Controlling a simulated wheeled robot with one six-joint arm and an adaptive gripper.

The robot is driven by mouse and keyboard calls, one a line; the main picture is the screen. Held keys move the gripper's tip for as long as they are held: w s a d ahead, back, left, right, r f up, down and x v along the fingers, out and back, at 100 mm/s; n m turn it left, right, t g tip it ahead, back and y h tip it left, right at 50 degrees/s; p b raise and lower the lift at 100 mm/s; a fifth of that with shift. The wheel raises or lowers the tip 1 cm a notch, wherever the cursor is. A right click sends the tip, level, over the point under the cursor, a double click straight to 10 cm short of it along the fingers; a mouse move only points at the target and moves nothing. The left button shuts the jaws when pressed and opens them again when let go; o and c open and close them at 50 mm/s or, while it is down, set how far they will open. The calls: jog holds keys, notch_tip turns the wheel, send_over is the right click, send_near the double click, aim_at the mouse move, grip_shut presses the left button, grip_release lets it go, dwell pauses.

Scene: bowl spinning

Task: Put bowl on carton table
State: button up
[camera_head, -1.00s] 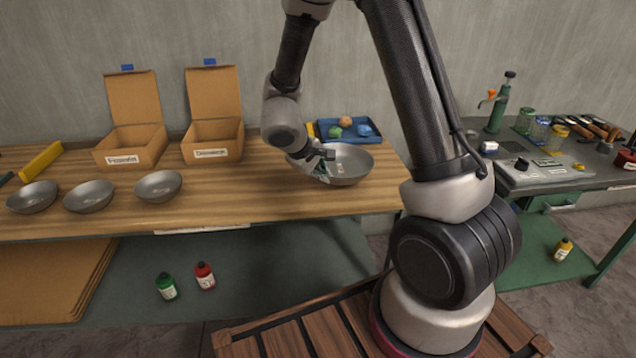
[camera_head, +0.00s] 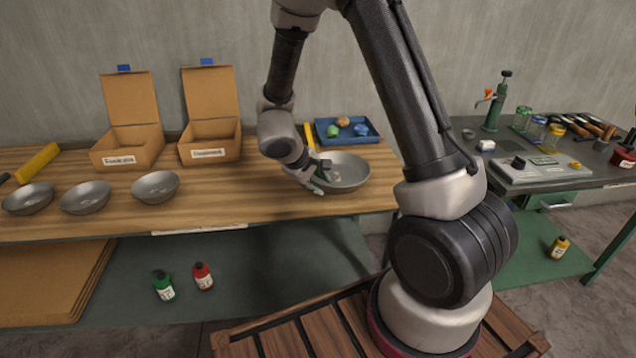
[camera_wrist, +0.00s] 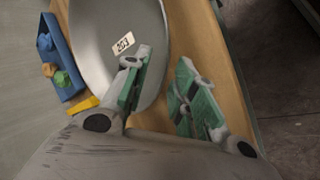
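A large grey metal bowl (camera_head: 350,176) stands on the wooden table (camera_head: 250,200) right of the cartons. My gripper (camera_head: 320,181) is at the bowl's left side. In the wrist view my gripper (camera_wrist: 162,92) is open with green finger pads. One finger is over the inside of the bowl (camera_wrist: 95,45), the other outside its rim above the wood, with a gap between. A white label lies inside the bowl. Whether a finger touches the rim cannot be told. Two open cartons (camera_head: 128,150) (camera_head: 210,145) stand at the back of the table.
Three smaller grey bowls (camera_head: 28,198) (camera_head: 86,197) (camera_head: 156,187) stand at the table's left front. A blue tray (camera_head: 362,137) with small coloured items lies behind the large bowl. A yellow bar (camera_head: 38,163) lies at the far left. Bare wood lies between cartons and gripper.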

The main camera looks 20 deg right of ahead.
jog(key=v, duration=1.1)
jog(key=w+r+m+t+y, duration=0.1)
jog(key=w+r+t+y, duration=0.45)
jog(key=r, duration=0.55)
jog(key=s+a+r+t+y, duration=0.1)
jog(key=s+r+t+y, duration=0.2)
jog(key=r, duration=0.4)
jog(key=s+d+m+g+h, duration=0.1)
jog(key=s+d, duration=0.5)
jog(key=s, duration=0.6)
jog(key=s+d+m+g+h, duration=0.1)
jog(key=s+d+m+g, duration=0.2)
jog(key=s, duration=0.9)
jog(key=d+g, duration=0.3)
jog(key=shift+s+d+f, duration=0.15)
jog(key=shift+d+f, duration=0.05)
jog(key=shift+d, duration=0.15)
jog(key=shift+a+g, duration=0.15)
jog(key=shift+g, duration=0.1)
